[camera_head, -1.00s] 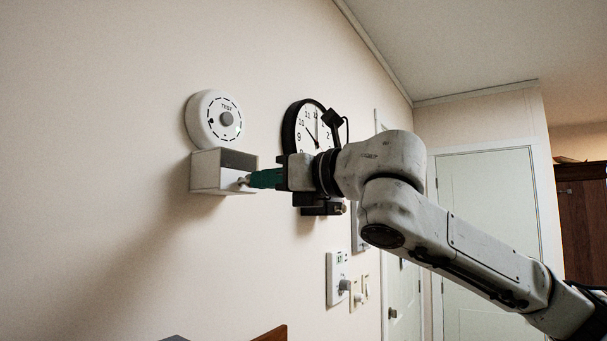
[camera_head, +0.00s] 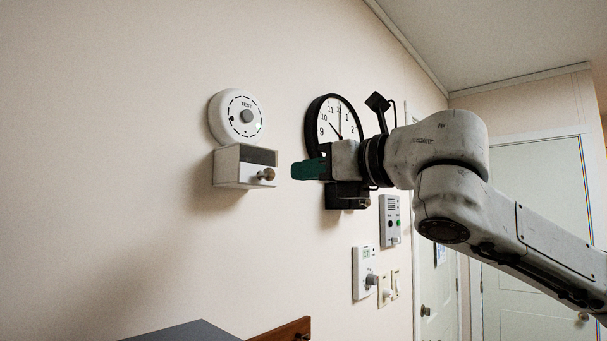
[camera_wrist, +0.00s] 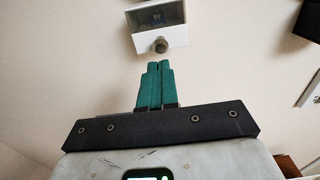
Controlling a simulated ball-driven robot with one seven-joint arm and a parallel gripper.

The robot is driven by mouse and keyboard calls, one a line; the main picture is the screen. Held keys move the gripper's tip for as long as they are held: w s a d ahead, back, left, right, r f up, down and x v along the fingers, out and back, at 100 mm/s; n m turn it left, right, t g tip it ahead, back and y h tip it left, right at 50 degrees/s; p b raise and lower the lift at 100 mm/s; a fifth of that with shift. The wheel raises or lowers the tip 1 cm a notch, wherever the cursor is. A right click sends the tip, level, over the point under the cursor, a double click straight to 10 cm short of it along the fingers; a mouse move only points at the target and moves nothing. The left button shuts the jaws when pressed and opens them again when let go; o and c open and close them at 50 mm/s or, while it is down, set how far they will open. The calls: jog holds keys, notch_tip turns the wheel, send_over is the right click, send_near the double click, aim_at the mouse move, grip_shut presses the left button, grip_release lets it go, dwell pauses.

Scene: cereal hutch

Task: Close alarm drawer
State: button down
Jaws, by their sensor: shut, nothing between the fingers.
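The alarm is a round white disc (camera_head: 236,117) marked TEST, fixed to the wall. Below it is a small white box drawer (camera_head: 232,168) with a round metal knob (camera_head: 266,174) on its front. A dark gap shows along the top behind the drawer front; how far the drawer is out I cannot tell. My gripper (camera_head: 294,170) has green fingers, shut and empty, to the right of the knob and apart from it. In the wrist view the shut fingers (camera_wrist: 157,66) point at the knob (camera_wrist: 160,45), with the drawer front (camera_wrist: 160,30) beyond.
A black-rimmed wall clock (camera_head: 335,120) hangs behind my gripper. Below are a wall panel (camera_head: 390,219), a thermostat (camera_head: 362,273) and switches (camera_head: 384,292). Furniture tops (camera_head: 205,331) show at the bottom edge. The wall left of the alarm is clear.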

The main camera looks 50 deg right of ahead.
jog(key=s+b, duration=0.1)
jog(key=s, duration=0.7)
jog(key=shift+s+d, duration=0.15)
jog(key=shift+d, duration=0.1)
jog(key=shift+r, duration=0.1)
